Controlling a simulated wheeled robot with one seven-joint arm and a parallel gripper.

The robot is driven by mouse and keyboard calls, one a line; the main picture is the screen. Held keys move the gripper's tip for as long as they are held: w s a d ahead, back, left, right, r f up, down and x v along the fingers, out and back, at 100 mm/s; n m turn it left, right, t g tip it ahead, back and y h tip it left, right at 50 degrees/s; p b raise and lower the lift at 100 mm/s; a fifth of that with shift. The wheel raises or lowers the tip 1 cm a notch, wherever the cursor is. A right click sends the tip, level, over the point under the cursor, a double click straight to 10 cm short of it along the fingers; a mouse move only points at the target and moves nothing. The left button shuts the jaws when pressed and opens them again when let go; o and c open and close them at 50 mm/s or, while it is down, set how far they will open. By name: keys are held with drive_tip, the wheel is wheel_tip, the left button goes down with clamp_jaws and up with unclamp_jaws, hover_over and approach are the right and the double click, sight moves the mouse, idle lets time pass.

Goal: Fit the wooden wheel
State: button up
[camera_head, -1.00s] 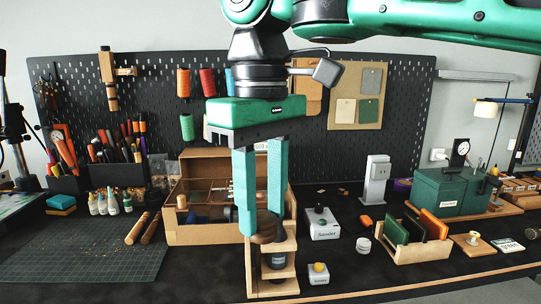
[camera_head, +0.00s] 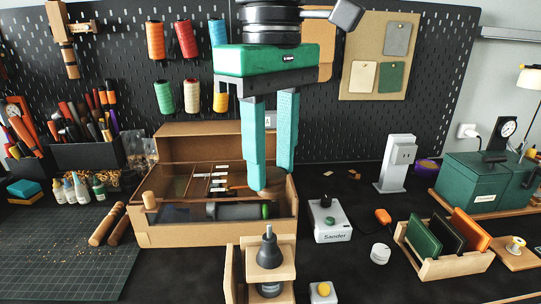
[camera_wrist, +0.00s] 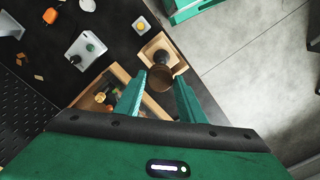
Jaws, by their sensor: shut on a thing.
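My gripper (camera_head: 270,180) is shut on a brown wooden wheel (camera_head: 272,190), seen as a disc between the fingertips. In the head view the wheel overlaps the cardboard box behind it. In the wrist view the wheel (camera_wrist: 162,80) shows between the two teal fingers. The small wooden press stand (camera_head: 284,272) is at the front, with a dark grey cone-shaped part and thin upright stem (camera_head: 269,250) on top. The wheel is apart from this stem, higher in the head view. The fingers hide part of the wheel.
The open cardboard box (camera_head: 190,235) with dividers lies behind the stand. A white Sander box (camera_head: 328,220) and a small yellow-topped block (camera_head: 322,292) are to the right. A wooden rack (camera_head: 440,265) stands farther right. The cutting mat (camera_head: 60,260) at left is mostly clear.

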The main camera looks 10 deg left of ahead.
sight(270, 224)
drive_tip(key=shift+s+a, duration=0.1)
drive_tip(key=shift+a, duration=0.1)
drive_tip(key=shift+n, duration=0.3)
drive_tip(key=shift+s+d+f, duration=0.1)
drive_tip(key=shift+d+f, duration=0.05)
drive_tip(key=shift+f, duration=2.2)
drive_tip(key=shift+f, duration=1.9)
drive_tip(key=o, duration=1.1)
